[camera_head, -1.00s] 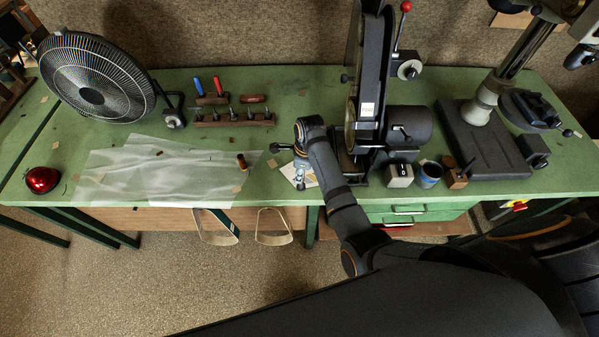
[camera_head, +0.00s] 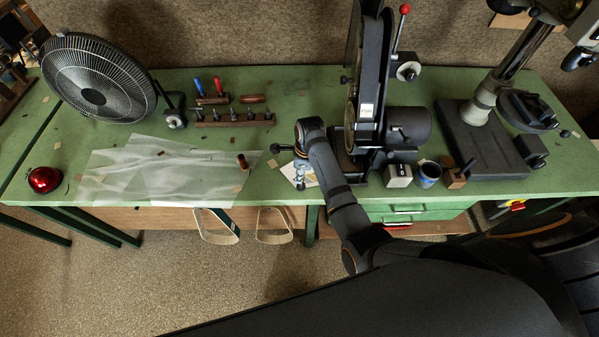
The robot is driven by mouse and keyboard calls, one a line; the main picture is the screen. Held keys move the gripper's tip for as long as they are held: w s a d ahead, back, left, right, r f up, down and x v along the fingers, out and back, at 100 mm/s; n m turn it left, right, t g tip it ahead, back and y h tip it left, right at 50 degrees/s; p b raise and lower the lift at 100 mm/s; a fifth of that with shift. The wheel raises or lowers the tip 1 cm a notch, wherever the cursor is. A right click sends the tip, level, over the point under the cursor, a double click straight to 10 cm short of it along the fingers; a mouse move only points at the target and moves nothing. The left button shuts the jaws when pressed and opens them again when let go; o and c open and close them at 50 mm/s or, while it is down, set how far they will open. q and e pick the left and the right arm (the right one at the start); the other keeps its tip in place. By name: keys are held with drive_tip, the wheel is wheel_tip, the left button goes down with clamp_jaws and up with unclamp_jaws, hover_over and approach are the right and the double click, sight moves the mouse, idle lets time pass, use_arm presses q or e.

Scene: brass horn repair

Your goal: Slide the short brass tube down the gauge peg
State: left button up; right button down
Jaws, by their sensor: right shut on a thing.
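My right gripper (camera_head: 300,178) points down at the front edge of the bench, left of the dark belt machine. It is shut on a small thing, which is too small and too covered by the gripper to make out. A small upright brass-brown cylinder (camera_head: 242,161) stands left of the gripper, at the right end of a translucent sheet, apart from the gripper. I cannot tell whether it is the short brass tube or the gauge peg. My left gripper is not in view.
The belt machine (camera_head: 368,112) stands close to my right gripper. The translucent sheet (camera_head: 130,178), tool rack (camera_head: 232,120) and fan (camera_head: 92,84) lie to the left.

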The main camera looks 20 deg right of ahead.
drive_tip(key=shift+f+b, duration=1.4)
drive_tip(key=shift+f, duration=1.35)
drive_tip(key=c, duration=1.1)
unclamp_jaws()
drive_tip(key=r, duration=0.4)
drive_tip(key=d+r, duration=0.1)
drive_tip(key=r, duration=0.7)
drive_tip(key=shift+s+d, duration=0.2)
drive_tip(key=shift+s, duration=0.1)
